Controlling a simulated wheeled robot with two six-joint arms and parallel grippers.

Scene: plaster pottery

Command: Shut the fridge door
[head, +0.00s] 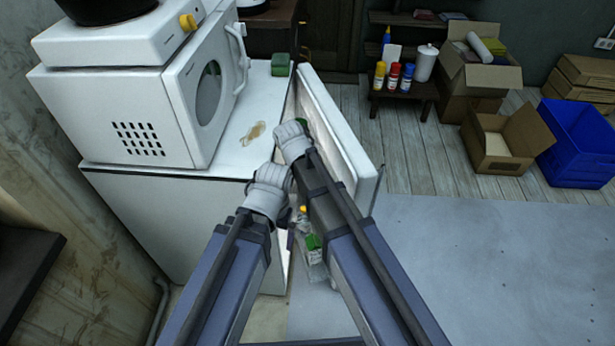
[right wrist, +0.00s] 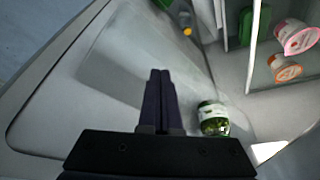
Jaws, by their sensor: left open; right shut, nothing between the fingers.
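The white fridge (head: 170,220) stands at the left, and its door (head: 345,140) is partly open, standing out at an angle on the right. In the right wrist view a pale grey panel (right wrist: 80,90), apparently the inner door face, fills the left. My left gripper (head: 291,234) is open, low in the gap in front of the fridge; its fingers are only partly seen. My right gripper (right wrist: 160,75) is shut and empty, close to the pale panel; whether it touches is unclear. In the head view my right arm hides its fingers.
A white microwave (head: 160,110) and a green sponge (head: 280,65) sit on the fridge. Inside are a green jar (right wrist: 213,118), a pink cup (right wrist: 297,37) and an orange-rimmed cup (right wrist: 286,67). Cardboard boxes (head: 510,140) and a blue crate (head: 580,145) stand far right. Floor right of the door is clear.

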